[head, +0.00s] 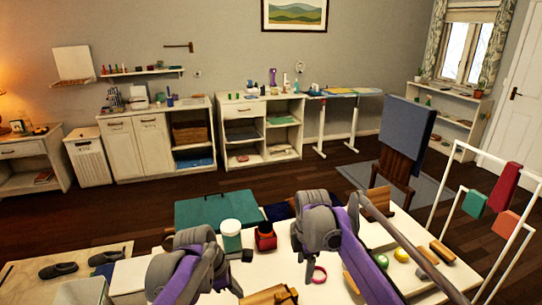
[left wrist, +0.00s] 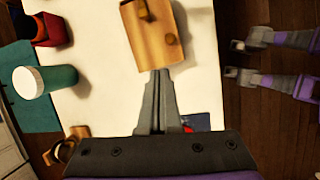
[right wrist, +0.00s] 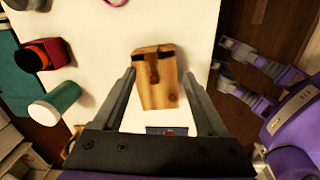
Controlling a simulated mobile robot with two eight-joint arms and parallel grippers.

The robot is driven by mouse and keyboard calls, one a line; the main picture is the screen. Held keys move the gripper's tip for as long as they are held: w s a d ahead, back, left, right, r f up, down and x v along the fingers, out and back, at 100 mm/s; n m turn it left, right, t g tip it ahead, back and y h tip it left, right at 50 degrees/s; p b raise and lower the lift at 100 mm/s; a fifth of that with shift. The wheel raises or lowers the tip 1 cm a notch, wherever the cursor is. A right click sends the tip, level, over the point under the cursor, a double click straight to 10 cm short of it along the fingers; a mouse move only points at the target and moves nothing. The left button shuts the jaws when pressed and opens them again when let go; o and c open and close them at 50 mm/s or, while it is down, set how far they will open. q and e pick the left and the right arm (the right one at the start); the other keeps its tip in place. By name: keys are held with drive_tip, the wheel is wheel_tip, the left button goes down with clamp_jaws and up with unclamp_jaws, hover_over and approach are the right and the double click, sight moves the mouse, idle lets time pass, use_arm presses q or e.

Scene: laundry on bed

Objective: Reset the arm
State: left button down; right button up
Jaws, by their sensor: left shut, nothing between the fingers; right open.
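My left gripper (left wrist: 157,74) is shut and empty. In the left wrist view its joined fingertips appear at the near end of a wooden block (left wrist: 160,40) on the white table; I cannot tell whether they touch it. My right gripper (right wrist: 160,74) is open, and its fingers are spread wide. In the right wrist view the same wooden block (right wrist: 155,92) appears between the fingers, not gripped. In the head view both purple and grey arms reach over the table, and the fingertips are hard to make out.
A teal jar with a white lid (head: 231,240) and a red container (head: 265,239) stand close to the arms. A pink ring (head: 318,275), a green-yellow ball (head: 401,255) and wooden pieces lie on the right of the table. A white rack (head: 462,160) stands at the right.

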drive_tip(key=s+d+r+m+t, duration=0.1)
drive_tip(key=s+d+m, duration=0.2)
drive_tip(key=s+m, duration=0.35)
drive_tip(key=s+d+r+m+t, duration=0.15)
drive_tip(key=s+m, duration=0.25)
drive_tip(key=s, duration=0.5)
use_arm(q)
drive_tip(key=s+a+f+m+t+y, duration=0.1)
drive_tip(key=s+a+m, duration=0.3)
drive_tip(key=s+m, duration=0.6)
drive_tip(key=s+a+f+m+t+y+p, duration=0.1)
drive_tip(key=s+a+m, duration=0.4)
drive_tip(key=s+m, duration=0.5)
drive_tip(key=s+f+t+y, duration=0.1)
drive_tip(key=s, duration=0.2)
drive_tip(key=shift+s+f+y, duration=0.2)
drive_tip(key=shift+y, duration=0.1)
use_arm(e)
drive_tip(key=s+d+f+m+t, duration=0.1)
drive_tip(key=s+d+f+m, duration=0.1)
drive_tip(key=s+m, duration=0.3)
drive_tip(key=s+d+f+m+t, duration=0.1)
drive_tip(key=s+f+m, duration=0.3)
drive_tip(key=s, duration=0.5)
drive_tip(key=shift+s+d+f+m, duration=0.35)
drive_tip(key=shift+d+f, duration=0.1)
drive_tip(key=shift+f, duration=0.15)
